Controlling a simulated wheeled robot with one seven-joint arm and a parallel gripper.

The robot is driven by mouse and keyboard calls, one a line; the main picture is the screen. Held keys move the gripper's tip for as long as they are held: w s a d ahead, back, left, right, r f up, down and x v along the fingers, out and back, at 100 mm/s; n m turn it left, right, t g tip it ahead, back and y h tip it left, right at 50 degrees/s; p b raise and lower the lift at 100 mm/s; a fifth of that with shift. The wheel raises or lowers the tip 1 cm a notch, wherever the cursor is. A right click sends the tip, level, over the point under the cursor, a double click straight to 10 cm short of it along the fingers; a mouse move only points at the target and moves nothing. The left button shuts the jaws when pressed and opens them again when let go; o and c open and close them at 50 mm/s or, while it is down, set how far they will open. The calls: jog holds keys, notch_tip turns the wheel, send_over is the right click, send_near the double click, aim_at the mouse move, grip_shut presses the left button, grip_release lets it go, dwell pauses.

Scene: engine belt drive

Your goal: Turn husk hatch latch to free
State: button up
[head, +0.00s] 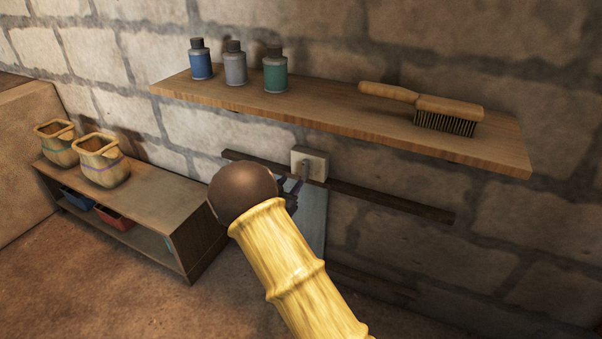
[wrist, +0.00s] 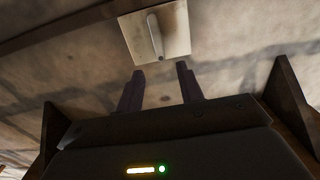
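A pale square plate with a grey lever, which looks like the hatch latch (head: 305,166), sits on the dark rail below the wall shelf. In the wrist view the latch lever (wrist: 155,37) stands nearly upright on its plate, leaning slightly. A grey-blue panel (head: 314,219) hangs below the latch, partly hidden by my arm. My gripper (wrist: 160,71) is open, its two dark fingers apart with only wall between them. The fingertips are just below the lever in the wrist view, not around it. In the head view my arm hides most of the gripper.
A wooden shelf (head: 340,113) above the latch holds three bottles (head: 235,66) and a brush (head: 433,107). The dark rail (head: 392,200) runs along the wall. At left, a low bench (head: 150,205) holds two pots (head: 101,162), with blue and red bins underneath.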

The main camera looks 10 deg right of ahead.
aim_at(304, 167)
jog(key=b+x, duration=0.2)
jog(key=x, duration=0.5)
jog(key=shift+w+d+f, duration=0.1)
jog(key=shift+w, duration=0.3)
jog(key=shift+w+d, duration=0.1)
jog(key=shift+d, duration=0.4)
jog(key=shift+a, duration=0.25)
grip_shut()
